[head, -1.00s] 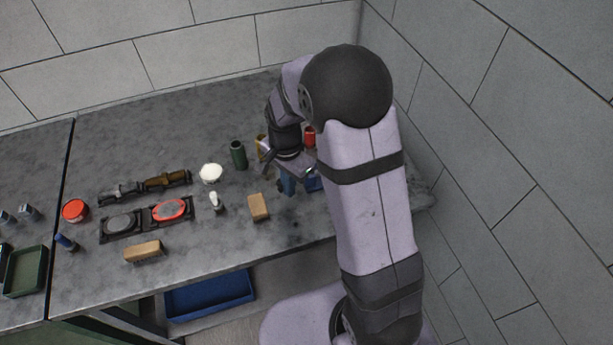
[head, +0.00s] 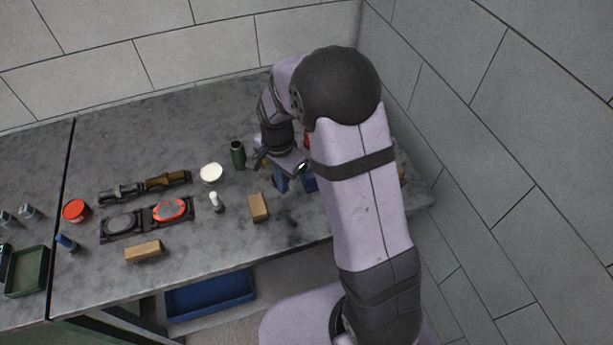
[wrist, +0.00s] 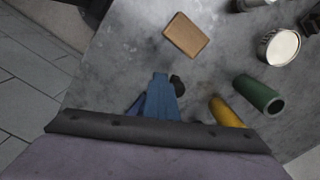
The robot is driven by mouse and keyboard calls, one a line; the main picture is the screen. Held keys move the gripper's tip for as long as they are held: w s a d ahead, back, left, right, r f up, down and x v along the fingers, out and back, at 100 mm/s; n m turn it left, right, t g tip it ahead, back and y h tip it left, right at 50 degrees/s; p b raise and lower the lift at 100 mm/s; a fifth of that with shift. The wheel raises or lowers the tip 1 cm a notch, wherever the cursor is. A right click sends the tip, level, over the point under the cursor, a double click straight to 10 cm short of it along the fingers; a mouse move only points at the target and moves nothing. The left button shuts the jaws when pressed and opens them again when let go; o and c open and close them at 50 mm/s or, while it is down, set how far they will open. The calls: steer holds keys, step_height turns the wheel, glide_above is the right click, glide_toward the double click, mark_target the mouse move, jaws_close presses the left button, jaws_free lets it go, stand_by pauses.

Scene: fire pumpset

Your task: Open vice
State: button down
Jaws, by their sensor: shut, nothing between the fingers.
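The blue vice (head: 281,183) stands on the grey bench, partly hidden under my gripper in the head view. In the wrist view the vice (wrist: 160,100) shows as a blue tapered body with a black knob-like part at its upper right; its lower end is hidden behind my gripper's dark edge. My gripper (head: 283,164) is directly above and beside the vice, shut and empty. Its fingertips are not clearly visible in either view, and I cannot tell whether it touches the vice. How far apart the vice jaws are cannot be seen.
A wooden block (wrist: 187,35) lies near the vice. The wall is close on the right in the head view.

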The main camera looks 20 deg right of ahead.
steer(key=shift+w+a, duration=0.15)
steer(key=shift+a, duration=0.05)
steer(key=shift+w+a, duration=0.45)
steer(key=shift+w, duration=0.25)
steer(key=shift+s+d, duration=0.15)
steer(key=shift+s, duration=0.1)
stand_by(0.3)
steer(key=shift+s+d, duration=0.25)
steer(key=shift+s, duration=0.2)
steer(key=shift+p, duration=0.3)
steer(key=shift+r, duration=0.15)
step_height(320, 180, up, 7)
steer(key=p, duration=0.6)
